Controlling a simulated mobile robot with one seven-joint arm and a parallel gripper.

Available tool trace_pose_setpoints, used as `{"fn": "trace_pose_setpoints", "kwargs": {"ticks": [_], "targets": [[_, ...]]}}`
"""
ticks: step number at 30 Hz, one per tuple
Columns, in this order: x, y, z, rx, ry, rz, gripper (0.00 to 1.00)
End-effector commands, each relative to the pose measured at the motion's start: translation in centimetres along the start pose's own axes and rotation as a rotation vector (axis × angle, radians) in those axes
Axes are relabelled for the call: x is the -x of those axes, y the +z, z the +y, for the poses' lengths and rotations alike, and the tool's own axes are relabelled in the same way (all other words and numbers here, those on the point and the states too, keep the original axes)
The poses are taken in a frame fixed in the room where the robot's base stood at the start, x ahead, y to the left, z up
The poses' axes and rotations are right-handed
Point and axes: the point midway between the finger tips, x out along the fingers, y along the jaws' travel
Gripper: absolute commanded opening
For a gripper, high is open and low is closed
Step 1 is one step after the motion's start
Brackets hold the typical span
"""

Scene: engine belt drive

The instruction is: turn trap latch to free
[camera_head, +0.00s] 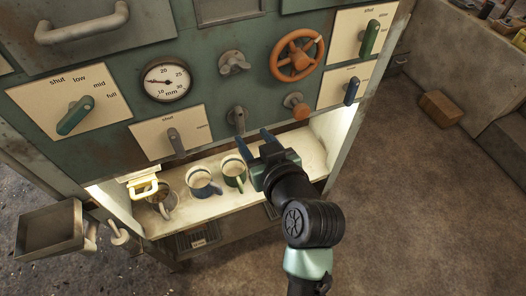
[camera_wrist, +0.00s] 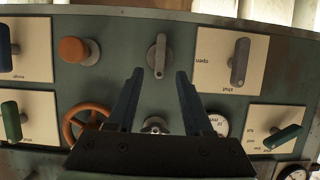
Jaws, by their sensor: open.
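A small grey latch (camera_head: 237,117) with no label plate sits on the green panel, low in the middle; I take it to be the trap latch. Its bar stands roughly upright. In the wrist view the latch (camera_wrist: 158,56) shows beyond the fingertips, in line with the gap between them. My gripper (camera_head: 254,141) is open and empty, with its two blue fingers pointing at the panel just below and right of the latch. The wrist view shows the same open fingers (camera_wrist: 160,74), apart from the latch. Contact with the latch is not visible.
An orange knob (camera_head: 296,105) and orange handwheel (camera_head: 297,56) are right of the latch. A grey lever (camera_head: 175,141) on a "shut/open" plate is to the left. Mugs, including a green one (camera_head: 233,171), stand on the lit shelf below. A gauge (camera_head: 168,82) is upper left.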

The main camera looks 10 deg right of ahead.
Motion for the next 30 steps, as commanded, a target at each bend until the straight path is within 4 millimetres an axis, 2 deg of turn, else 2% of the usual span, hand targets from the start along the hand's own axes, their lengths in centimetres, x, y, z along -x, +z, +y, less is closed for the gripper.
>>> {"fn": "trace_pose_setpoints", "kwargs": {"ticks": [3,10,30], "targets": [[2.2,0.1,0.0,-0.001,0.001,0.002,0.51],[4.8,0.0,0.0,-0.001,0.000,0.001,0.51],[5.2,0.0,-0.1,0.000,-0.001,0.000,0.51]]}}
